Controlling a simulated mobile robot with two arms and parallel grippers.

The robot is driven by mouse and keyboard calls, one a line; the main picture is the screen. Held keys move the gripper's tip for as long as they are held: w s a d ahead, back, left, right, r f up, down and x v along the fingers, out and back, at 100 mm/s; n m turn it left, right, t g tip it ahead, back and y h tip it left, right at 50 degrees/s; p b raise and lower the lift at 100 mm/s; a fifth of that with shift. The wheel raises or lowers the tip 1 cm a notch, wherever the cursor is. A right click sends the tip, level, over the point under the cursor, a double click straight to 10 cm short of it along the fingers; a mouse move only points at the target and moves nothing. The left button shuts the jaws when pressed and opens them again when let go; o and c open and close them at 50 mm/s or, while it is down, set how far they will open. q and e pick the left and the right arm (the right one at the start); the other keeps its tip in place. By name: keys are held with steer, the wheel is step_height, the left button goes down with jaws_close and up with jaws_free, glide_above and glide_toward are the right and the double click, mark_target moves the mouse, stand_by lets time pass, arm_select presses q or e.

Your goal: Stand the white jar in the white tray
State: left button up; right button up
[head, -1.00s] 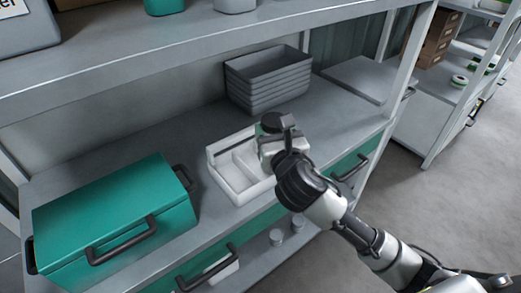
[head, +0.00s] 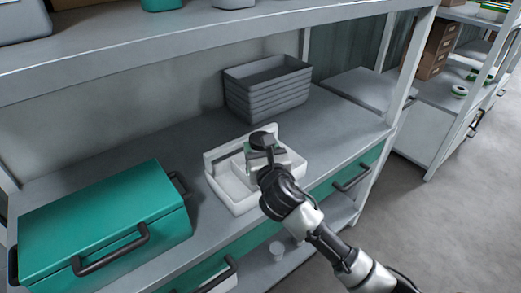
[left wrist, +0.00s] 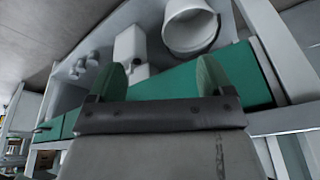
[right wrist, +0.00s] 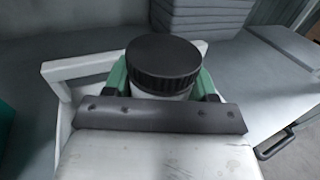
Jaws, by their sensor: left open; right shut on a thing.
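The white jar with a black ribbed lid (right wrist: 163,62) is upright in my right gripper in the right wrist view. Its lid also shows in the head view (head: 262,139). My right gripper (head: 265,160) is shut on the jar, over the right part of the white tray (head: 240,203). The tray is a low divided tray on the shelf; its rim shows behind the jar in the right wrist view (right wrist: 60,75). The jar's base is hidden, so I cannot tell whether it touches the tray.
A teal box (head: 100,225) with black handles stands left of the tray. A stack of grey bins (head: 268,90) stands behind it. An upper shelf (head: 200,50) overhangs the back. Bare shelf surface lies between box and bins.

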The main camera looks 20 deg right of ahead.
steer(key=o, duration=1.2)
steer(key=shift+f, duration=0.15)
steer(key=shift+o, duration=0.2)
